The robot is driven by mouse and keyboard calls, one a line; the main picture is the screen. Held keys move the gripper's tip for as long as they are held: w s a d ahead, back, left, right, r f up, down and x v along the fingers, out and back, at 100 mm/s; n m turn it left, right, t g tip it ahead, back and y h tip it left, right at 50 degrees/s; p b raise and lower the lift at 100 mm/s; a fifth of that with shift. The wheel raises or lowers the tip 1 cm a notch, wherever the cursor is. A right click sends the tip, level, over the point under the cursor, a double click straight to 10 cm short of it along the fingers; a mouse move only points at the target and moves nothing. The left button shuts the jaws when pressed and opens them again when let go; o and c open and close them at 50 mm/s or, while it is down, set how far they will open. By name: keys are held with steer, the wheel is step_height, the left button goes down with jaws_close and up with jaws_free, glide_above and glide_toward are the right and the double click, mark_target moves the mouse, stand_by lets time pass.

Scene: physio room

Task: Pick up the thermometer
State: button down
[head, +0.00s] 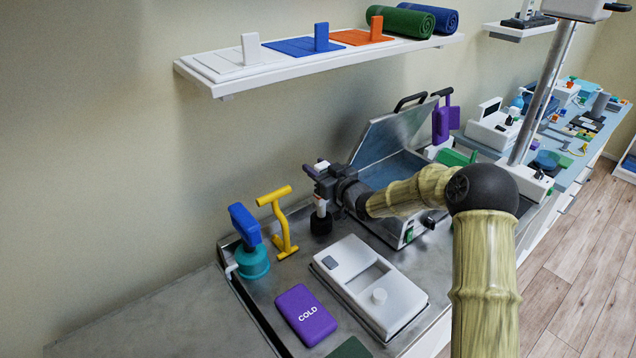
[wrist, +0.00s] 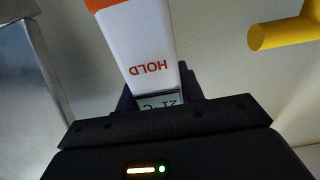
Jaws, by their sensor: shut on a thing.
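The thermometer is white with an orange end, the word HOLD and a small display reading about 21 °C, in the wrist view (wrist: 150,50). My gripper (wrist: 160,88) is shut on it by the display end, with a dark finger on each side. In the head view my gripper (head: 318,175) is above the tray at the back, and the white thermometer (head: 320,204) shows below the jaws. Its lower end meets a dark round base (head: 320,222); I cannot tell whether it is seated there or just above.
A yellow T-handled tool (head: 280,220) and a blue-and-teal device (head: 250,245) stand to the left. A white box device (head: 350,262) and a purple COLD pack (head: 306,315) lie in front. An open metal-lidded case (head: 400,130) is close on the right. A wall shelf (head: 220,85) hangs above.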

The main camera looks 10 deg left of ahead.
step_height(320, 180, up, 5)
steer(key=shift+r, duration=0.15)
steer(key=shift+w, duration=0.1)
stand_by(0.6)
